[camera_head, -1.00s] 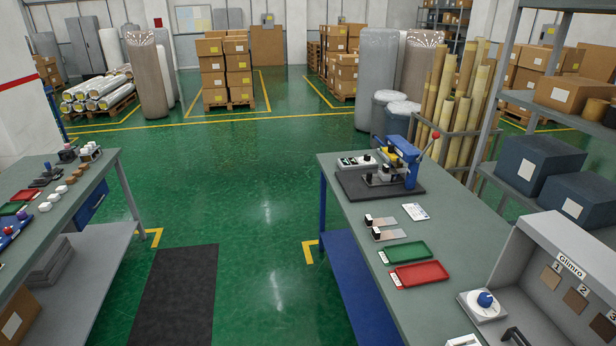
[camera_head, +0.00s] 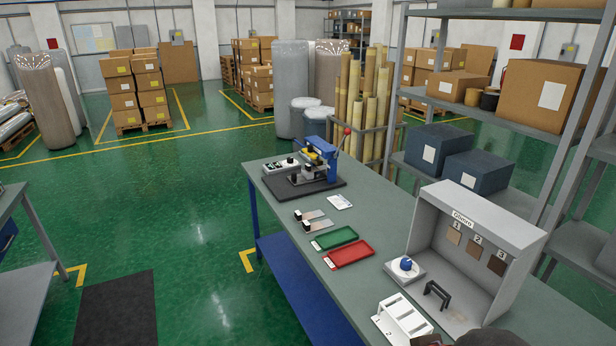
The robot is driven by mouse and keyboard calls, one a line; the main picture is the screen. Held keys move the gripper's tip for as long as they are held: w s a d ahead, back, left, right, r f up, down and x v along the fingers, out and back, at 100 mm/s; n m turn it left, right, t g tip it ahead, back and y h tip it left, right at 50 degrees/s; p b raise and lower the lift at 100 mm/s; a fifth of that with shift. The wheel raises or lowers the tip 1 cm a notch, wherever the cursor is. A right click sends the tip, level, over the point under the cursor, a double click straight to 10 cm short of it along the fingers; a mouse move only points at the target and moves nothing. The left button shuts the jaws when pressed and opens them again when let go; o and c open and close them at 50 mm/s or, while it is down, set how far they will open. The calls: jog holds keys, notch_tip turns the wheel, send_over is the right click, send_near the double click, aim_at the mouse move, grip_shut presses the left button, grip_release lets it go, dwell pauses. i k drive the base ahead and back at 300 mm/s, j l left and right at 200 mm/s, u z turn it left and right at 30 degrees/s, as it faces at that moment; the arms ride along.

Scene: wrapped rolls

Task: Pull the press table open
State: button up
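A small blue hand press (camera_head: 331,158) with a red-knobbed lever stands on a dark mat (camera_head: 302,189) at the far end of the right workbench (camera_head: 378,204). A grey and dark low part, which may be the press table (camera_head: 305,176), sits at the press's front left. Whether it is open or shut is too small to tell. My gripper is not clearly in view; a dark shape shows at the bottom edge.
On the bench are a control box (camera_head: 281,167), two sample strips, a green tray (camera_head: 334,238), a red tray (camera_head: 350,254), a white numbered rack (camera_head: 404,318) and a grey viewing booth (camera_head: 480,230). Shelving (camera_head: 575,110) stands behind.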

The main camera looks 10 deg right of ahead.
aim_at(304, 178)
jog(key=i+j+z, duration=0.1)
jog(key=i+j, duration=0.7)
jog(key=i, duration=0.45)
jog(key=i+j+z, duration=0.15)
jog(key=i+j, duration=0.75)
jog(key=i, duration=0.3)
jog(key=i+j+z, duration=0.1)
jog(key=i+j, duration=0.95)
jog(key=i, duration=0.1)
